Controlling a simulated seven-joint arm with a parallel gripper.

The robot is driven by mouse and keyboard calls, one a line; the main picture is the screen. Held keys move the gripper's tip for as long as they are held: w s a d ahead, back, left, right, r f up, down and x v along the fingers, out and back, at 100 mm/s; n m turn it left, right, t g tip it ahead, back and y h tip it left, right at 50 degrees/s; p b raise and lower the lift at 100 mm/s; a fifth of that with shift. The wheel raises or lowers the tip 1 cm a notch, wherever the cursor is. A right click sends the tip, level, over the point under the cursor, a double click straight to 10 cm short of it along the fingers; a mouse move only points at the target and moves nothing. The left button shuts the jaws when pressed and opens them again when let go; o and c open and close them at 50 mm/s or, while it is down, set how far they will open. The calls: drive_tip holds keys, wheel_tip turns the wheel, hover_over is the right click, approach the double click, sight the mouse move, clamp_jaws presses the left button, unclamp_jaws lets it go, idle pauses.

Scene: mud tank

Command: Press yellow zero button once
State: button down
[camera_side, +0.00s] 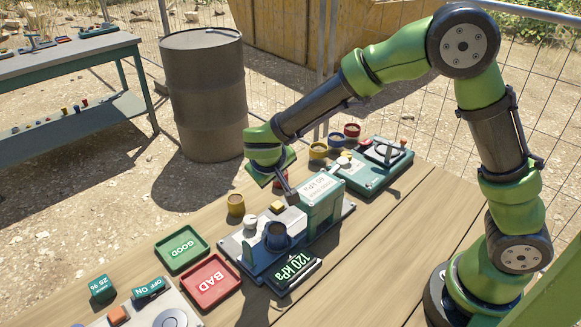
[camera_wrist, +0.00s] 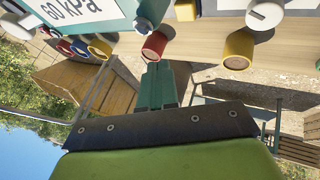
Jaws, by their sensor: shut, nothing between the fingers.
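The small yellow button (camera_side: 277,207) sits on the grey base of a teal test device (camera_side: 322,203), left of its upright housing. In the wrist view a yellow block (camera_wrist: 186,10) at the top edge looks like this button, beside a white knob (camera_wrist: 265,13). My gripper (camera_side: 290,196) is above the device, just right of and behind the button in the side view, and apart from it as far as I can tell. Its green fingers (camera_wrist: 157,65) are shut and empty in the wrist view.
A red cup (camera_wrist: 155,45) and a yellow cup (camera_side: 236,204) stand behind the device. Green GOOD (camera_side: 183,248) and red BAD (camera_side: 212,283) trays lie left. A second teal device (camera_side: 370,168) is right.

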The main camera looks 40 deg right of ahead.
sight(278, 202)
drive_tip(key=shift+f, duration=2.85)
drive_tip(key=shift+f, duration=0.1)
drive_tip(key=shift+f, duration=0.3)
drive_tip(key=shift+f, duration=0.2)
drive_tip(key=shift+s+f, duration=0.2)
drive_tip(key=shift+f, duration=0.5)
idle(0.5)
drive_tip(key=shift+r, duration=0.15)
drive_tip(key=shift+s+r, duration=0.2)
drive_tip(key=shift+r, duration=0.65)
drive_tip(key=shift+r, duration=0.15)
